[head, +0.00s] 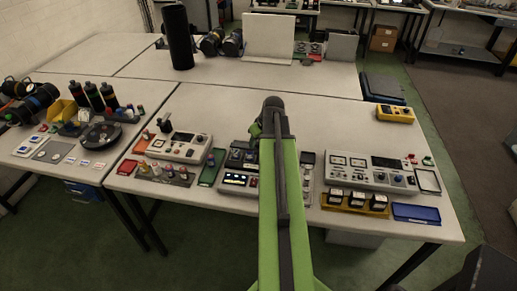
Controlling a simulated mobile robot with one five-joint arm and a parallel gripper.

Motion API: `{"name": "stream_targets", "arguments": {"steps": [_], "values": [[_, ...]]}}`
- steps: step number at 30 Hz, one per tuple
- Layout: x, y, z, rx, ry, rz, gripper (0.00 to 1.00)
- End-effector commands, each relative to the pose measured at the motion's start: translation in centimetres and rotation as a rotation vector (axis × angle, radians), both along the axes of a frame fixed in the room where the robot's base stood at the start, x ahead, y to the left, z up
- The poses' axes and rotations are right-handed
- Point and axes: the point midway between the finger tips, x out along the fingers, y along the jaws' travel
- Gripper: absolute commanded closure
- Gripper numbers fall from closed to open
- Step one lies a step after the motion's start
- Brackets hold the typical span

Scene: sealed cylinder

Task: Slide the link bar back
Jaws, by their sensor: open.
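My green arm reaches forward over the middle of the near table. Its dark far end, with my gripper (256,131), is above a dark instrument (240,158). My arm covers much of the gripper, and the gap between its fingers is too small to make out. No thing shows in its grip. I cannot pick out the link bar; it is too small to tell or hidden behind my arm. A light panel with a lit display (238,180) lies just in front of the dark instrument, left of my arm.
A grey control unit (370,174) stands right of my arm, with a yellow tray (350,208) and a blue tray (416,214) in front. Another control unit (181,147) and a green tray (211,168) stand left. A black cylinder (178,38) stands on the back table.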

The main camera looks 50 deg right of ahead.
Motion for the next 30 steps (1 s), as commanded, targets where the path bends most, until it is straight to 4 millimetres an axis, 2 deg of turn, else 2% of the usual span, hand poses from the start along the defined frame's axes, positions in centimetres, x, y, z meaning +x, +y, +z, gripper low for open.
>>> {"name": "stream_targets", "arguments": {"steps": [7,15,17,30], "values": [[0.06,0.02,0.01,0.0,0.0,0.0,0.58],[0.08,0.04,0.0,0.0,0.0,0.0,0.94],[0.08,0.05,0.0,0.001,0.0,0.0,1.0],[0.1,0.1,-0.01,0.001,0.0,0.001,1.0]]}}
